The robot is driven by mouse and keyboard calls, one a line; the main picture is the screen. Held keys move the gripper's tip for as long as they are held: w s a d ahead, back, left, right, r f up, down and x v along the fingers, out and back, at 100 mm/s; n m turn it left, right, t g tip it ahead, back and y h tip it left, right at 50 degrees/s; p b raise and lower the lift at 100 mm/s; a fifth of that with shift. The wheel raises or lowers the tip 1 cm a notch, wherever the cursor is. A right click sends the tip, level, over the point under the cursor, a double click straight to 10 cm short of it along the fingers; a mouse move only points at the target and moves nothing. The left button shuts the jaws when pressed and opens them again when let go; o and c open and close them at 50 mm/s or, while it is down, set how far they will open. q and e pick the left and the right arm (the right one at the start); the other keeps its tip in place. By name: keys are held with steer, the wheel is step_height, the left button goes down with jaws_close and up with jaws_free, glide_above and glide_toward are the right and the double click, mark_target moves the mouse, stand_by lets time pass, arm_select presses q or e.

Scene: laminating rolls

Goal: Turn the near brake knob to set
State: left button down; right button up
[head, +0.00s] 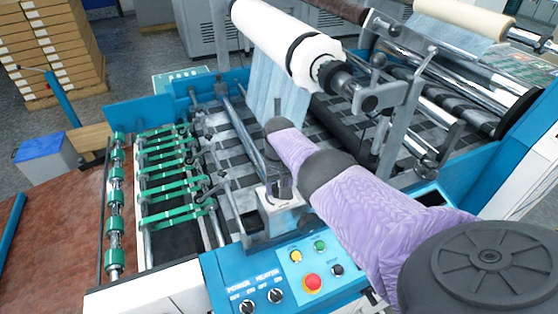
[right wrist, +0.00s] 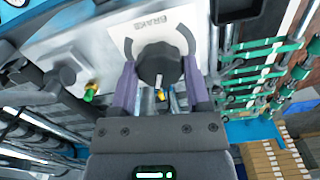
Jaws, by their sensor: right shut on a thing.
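In the right wrist view the black round brake knob (right wrist: 158,62) sits on a pale plate (right wrist: 190,15) with upside-down "BRAKE" lettering. A dark arc surrounds part of the knob. Its white pointer mark faces down the picture, toward my gripper's palm. My right gripper (right wrist: 160,76) has its purple fingers on both sides of the knob, shut on it. In the head view my right gripper (head: 279,188) is at the metal block (head: 283,218) behind the blue control panel; the knob cannot be made out there. My left gripper is out of view.
The blue control panel (head: 228,272) has a red button (head: 312,282) and several small knobs. The white film roll (head: 285,45) and its bracket stand behind my right arm. Green-banded rollers (head: 175,170) lie to the left. Stacked boxes (head: 50,45) stand at the back left.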

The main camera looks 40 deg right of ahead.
steer(key=shift+w+r, duration=0.1)
steer(key=o, duration=1.3)
step_height(320, 180, up, 9)
steer(key=p, duration=0.6)
steer(key=shift+r, duration=0.4)
steer(key=shift+f, duration=0.1)
